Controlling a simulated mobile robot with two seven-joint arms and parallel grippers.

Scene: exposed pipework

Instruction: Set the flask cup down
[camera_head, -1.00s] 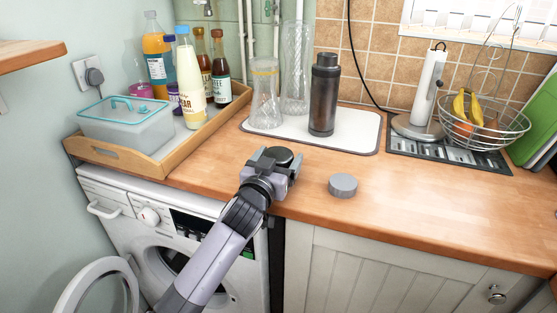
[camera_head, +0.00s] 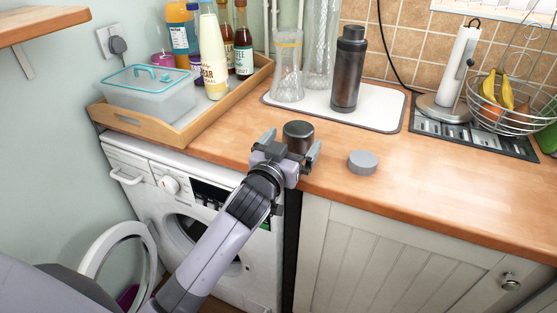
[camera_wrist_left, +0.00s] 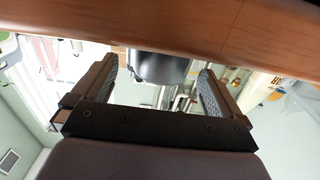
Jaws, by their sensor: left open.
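The flask cup (camera_head: 298,135), a small dark grey cylinder, stands upright on the wooden worktop (camera_head: 430,185) near its front edge. In the left wrist view the cup (camera_wrist_left: 157,68) shows beyond my fingers, against the worktop, with a gap on both sides. My left gripper (camera_head: 291,147) is open, its fingers spread on the front side of the cup. It also shows open in the left wrist view (camera_wrist_left: 163,84). The dark flask (camera_head: 348,72) stands upright on the white mat (camera_head: 385,108). My right gripper is not in view.
A grey round lid-like disc (camera_head: 362,162) lies right of the cup. Tall glasses (camera_head: 288,68) stand on the mat. A wooden tray (camera_head: 165,132) holds bottles and a lidded box. The worktop right of the disc is clear. A washing machine (camera_head: 165,187) stands below.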

